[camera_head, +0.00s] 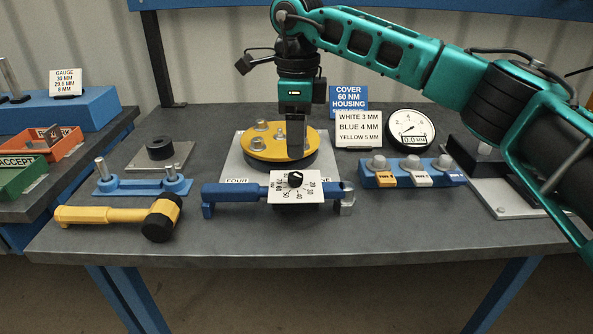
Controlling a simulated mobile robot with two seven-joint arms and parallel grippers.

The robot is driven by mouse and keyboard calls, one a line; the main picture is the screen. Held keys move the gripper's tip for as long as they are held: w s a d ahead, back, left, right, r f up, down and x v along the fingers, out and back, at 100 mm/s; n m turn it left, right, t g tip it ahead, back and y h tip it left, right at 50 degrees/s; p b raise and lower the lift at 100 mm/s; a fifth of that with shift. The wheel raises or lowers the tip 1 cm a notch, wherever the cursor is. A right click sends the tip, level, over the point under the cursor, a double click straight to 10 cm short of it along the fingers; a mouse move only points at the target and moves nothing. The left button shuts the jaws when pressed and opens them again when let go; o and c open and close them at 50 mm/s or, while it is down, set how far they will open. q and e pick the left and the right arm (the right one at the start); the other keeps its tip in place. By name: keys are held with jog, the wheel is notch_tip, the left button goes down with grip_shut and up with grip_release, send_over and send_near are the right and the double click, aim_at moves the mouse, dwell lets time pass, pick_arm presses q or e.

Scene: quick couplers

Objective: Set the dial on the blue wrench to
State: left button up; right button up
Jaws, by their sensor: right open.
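The blue wrench (237,194) lies across the front middle of the table, with a grey fitting at its right end. A white dial plate (282,191) with printed numbers sits on its middle, with a black knob (295,179) on it. Numbers such as 20 and 50 show, but the knob's exact setting is too small to read. My right gripper (297,155) points down just behind and above the knob, apart from it as far as I can tell. Its jaws are open and seen nearly edge-on. My left gripper is out of view.
A yellow round cover (262,143) with bolts stands behind the wrench, partly hidden by my right gripper. A yellow mallet (110,214) lies left. A blue block with knobs (410,180) and a round gauge (409,128) stand right. The table's front strip is clear.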

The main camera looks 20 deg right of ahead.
aim_at(297, 175)
notch_tip(297, 175, down, 6)
jog(key=shift+f, duration=0.8)
jog(key=shift+c, duration=0.3)
jog(key=c, duration=1)
